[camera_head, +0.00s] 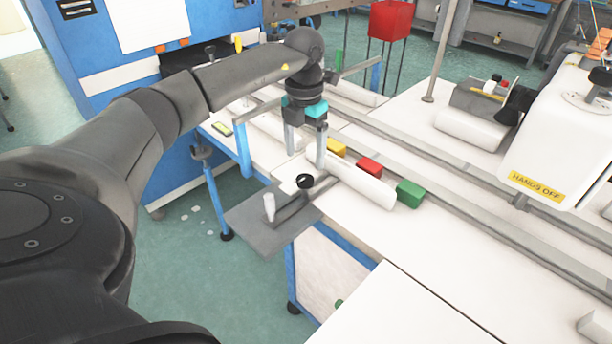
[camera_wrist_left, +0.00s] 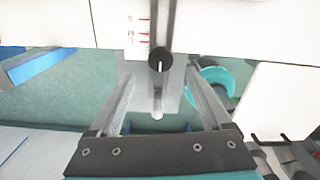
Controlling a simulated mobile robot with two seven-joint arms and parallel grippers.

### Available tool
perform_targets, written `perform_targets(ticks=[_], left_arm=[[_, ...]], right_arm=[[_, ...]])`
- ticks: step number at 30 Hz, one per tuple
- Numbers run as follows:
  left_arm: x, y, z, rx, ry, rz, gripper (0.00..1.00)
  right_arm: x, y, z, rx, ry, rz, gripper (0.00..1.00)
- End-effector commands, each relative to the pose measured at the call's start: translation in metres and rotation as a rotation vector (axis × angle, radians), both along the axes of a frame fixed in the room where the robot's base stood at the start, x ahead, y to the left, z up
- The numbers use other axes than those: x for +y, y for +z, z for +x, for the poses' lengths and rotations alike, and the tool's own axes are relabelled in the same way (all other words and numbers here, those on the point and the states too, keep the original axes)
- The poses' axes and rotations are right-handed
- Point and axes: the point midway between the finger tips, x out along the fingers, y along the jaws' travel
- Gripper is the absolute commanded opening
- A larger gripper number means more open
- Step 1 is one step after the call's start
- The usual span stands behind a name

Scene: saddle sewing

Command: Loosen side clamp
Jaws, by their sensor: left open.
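The side clamp is a grey metal plate (camera_head: 246,222) at the table's near left corner, with a flat bar, a black round knob (camera_head: 304,181) and an upright pale peg (camera_head: 269,207). My left gripper (camera_head: 305,158) is open and empty, pointing down beyond the knob in the head view. In the left wrist view, the black knob (camera_wrist_left: 159,61) and the pale peg (camera_wrist_left: 157,108) show between the spread fingers of the left gripper (camera_wrist_left: 160,84). I cannot tell the exact height gap; no contact is visible. My right gripper is not in view.
A white roll (camera_head: 362,186) lies beside the clamp, with yellow (camera_head: 337,147), red (camera_head: 370,167) and green (camera_head: 410,193) blocks along it. A white sewing machine (camera_head: 558,125) marked "HANDS OFF" stands at right. The white tabletop (camera_head: 400,240) in front is clear.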

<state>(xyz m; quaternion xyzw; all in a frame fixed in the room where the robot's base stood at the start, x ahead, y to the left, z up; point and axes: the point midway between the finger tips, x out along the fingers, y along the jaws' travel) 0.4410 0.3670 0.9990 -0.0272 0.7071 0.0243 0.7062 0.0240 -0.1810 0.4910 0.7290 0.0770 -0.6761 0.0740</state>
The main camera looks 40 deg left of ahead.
Motion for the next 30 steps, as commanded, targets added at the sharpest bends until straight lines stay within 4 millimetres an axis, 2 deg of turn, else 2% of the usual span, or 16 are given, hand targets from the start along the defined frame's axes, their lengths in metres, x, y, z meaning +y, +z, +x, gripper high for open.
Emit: perform_targets(ticks=[1, 3, 9, 15, 22, 30], left_arm=[[0.000, -0.014, -0.001, 0.004, -0.001, 0.000, 0.82], [-0.001, -0.027, -0.001, 0.003, -0.001, -0.002, 0.82], [-0.001, -0.055, 0.000, 0.001, -0.001, -0.002, 0.82], [-0.001, -0.064, 0.000, -0.001, 0.000, -0.002, 0.82], [-0.001, -0.064, 0.000, -0.001, -0.001, -0.002, 0.82], [-0.001, -0.064, 0.000, -0.001, -0.001, -0.002, 0.53]], right_arm=[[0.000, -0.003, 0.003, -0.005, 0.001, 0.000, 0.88], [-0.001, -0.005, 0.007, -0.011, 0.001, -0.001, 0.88], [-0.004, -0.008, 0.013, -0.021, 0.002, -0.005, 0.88], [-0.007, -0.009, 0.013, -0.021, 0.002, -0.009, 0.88], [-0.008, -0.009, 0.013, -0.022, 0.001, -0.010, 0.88], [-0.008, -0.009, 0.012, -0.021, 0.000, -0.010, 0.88]])
